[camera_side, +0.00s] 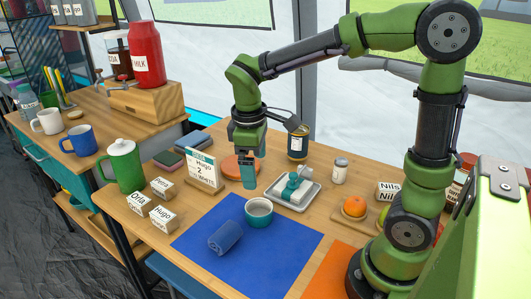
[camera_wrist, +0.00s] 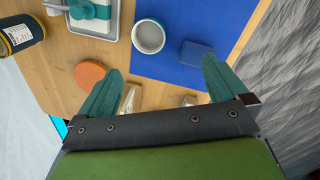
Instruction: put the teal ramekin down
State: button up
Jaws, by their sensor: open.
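The teal ramekin (camera_side: 260,221) stands upright on the blue mat (camera_side: 277,255), close to the mat's far edge. Its inside is pale and looks empty. In the wrist view the ramekin (camera_wrist: 149,38) is at the top middle, beyond my fingertips. My gripper (camera_side: 249,184) points down, with nothing between its fingers. In the wrist view my gripper (camera_wrist: 161,68) has its two teal fingers spread wide apart, clear of the ramekin. In the side view it hangs behind and slightly left of the ramekin.
A rolled blue cloth (camera_side: 225,237) lies on the mat. A grey tray (camera_side: 311,195) with a teal-topped dispenser stands right of the ramekin. An orange disc (camera_side: 234,167), a sign (camera_side: 203,170) and name cards (camera_side: 163,188) are behind and left. The mat's front right is clear.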

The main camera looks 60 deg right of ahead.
jog(key=s+a+r+m+t+y, duration=0.2)
jog(key=s+r+m+t+y, duration=0.1)
jog(key=s+r+m+t, duration=0.2)
jog(key=shift+s+r+m+t, duration=0.15)
jog(key=shift+s+m+t, duration=0.85)
jog(key=shift+s+m, duration=1.05)
jog(key=shift+s+n, duration=0.15)
jog(key=shift+n, duration=0.1)
